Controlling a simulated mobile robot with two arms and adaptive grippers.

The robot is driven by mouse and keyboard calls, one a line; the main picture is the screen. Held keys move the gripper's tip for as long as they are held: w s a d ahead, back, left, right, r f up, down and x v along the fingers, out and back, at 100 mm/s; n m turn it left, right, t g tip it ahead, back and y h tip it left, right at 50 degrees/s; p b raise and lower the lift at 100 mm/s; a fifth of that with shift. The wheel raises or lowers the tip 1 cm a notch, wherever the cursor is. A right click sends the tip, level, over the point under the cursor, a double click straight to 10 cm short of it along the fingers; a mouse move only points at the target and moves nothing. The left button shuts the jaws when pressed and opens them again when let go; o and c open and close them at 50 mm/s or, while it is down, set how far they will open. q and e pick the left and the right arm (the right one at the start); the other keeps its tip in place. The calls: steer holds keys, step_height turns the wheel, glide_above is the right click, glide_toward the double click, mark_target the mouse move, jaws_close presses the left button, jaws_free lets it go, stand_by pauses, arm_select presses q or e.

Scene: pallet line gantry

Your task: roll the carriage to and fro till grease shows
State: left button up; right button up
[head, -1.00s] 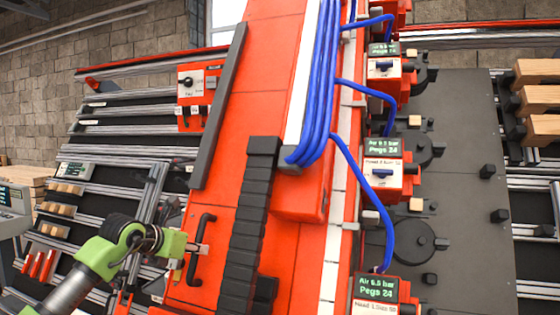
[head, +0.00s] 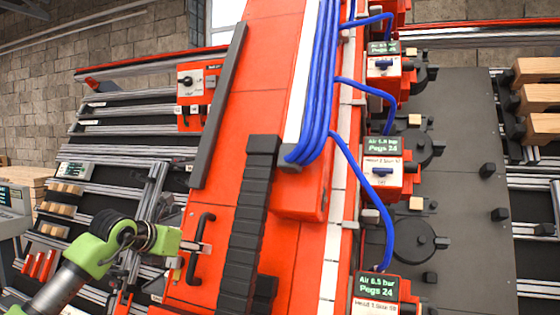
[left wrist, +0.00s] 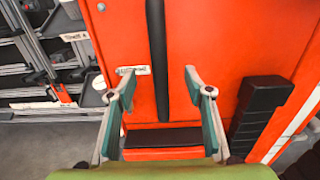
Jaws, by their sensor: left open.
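The orange-red carriage beam (head: 265,100) runs steeply through the head view. A black bar handle (head: 199,258) is fixed on its lower left face. My left gripper (head: 197,247) is at this handle. In the left wrist view my left gripper (left wrist: 159,76) is open, one finger on each side of the black handle (left wrist: 157,45), which runs up the orange panel. The fingers stand apart from the bar; whether the tips reach past it I cannot tell. No grease can be made out. My right gripper is not in view.
A black cable chain (head: 247,225) runs beside the handle. Blue hoses (head: 318,80) lead to red head units with green displays (head: 382,147). A grey plate with black knobs (head: 455,180) lies right. Aluminium rails and racks (head: 125,125) fill the left. Stacked wood (head: 540,98) is at far right.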

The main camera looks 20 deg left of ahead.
arm_select(q)
steer(key=b+v, duration=0.1)
steer(key=v, duration=0.7)
stand_by(0.5)
